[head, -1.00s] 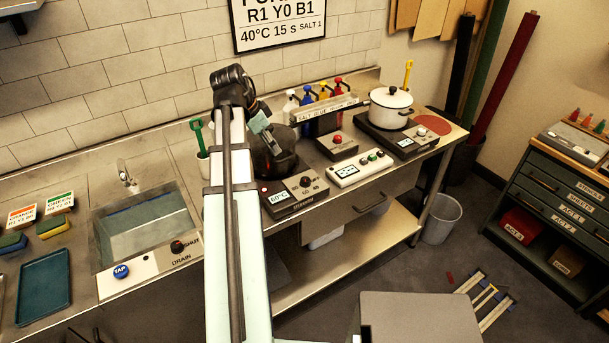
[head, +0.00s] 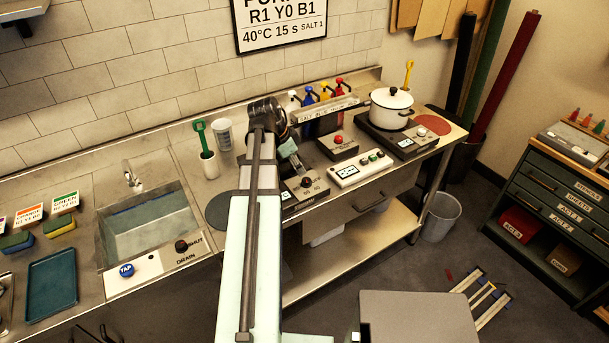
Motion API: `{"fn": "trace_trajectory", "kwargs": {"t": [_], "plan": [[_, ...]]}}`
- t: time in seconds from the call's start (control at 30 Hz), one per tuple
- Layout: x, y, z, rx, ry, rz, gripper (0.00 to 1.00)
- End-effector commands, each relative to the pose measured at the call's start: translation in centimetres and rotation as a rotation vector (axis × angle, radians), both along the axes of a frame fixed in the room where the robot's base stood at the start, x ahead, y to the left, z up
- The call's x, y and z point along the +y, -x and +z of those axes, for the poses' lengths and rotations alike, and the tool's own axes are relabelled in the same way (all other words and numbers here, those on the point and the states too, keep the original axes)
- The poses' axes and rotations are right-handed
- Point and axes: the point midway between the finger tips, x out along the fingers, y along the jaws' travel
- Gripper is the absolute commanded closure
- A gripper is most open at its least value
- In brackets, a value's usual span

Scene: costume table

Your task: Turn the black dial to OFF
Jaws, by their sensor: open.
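The black dial (head: 307,181) sits on top of a grey control unit (head: 292,197) on the steel counter, with small markings beside it too small to read. The unit's left part, including most of its display, is behind my arm. My gripper (head: 297,165) is just behind and above the dial, pointing down toward the unit. Its jaws are open and empty, seen small and from behind. A gap seems to show between the fingertips and the dial; I cannot tell surely whether they touch. The dial's exact setting is not readable.
A white control box (head: 360,169) and a red-button box (head: 338,146) stand close on the right. A white pot (head: 390,109) is farther right. Bottles (head: 325,93) stand behind. A sink (head: 150,225) with a black drain knob (head: 181,246) is on the left.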

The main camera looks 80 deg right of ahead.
Motion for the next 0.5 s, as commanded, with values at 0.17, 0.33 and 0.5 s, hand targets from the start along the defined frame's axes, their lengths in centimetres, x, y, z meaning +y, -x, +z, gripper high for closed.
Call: {"fn": "trace_trajectory", "kwargs": {"t": [0.17,0.33,0.5], "plan": [[-0.4,0.9,-2.4,0.0,-0.003,-0.001,0.43],[-0.9,1.7,-4.5,0.0,-0.002,-0.001,0.43],[-1.2,2.2,-6.0,0.0,-0.001,0.0,0.43]]}}
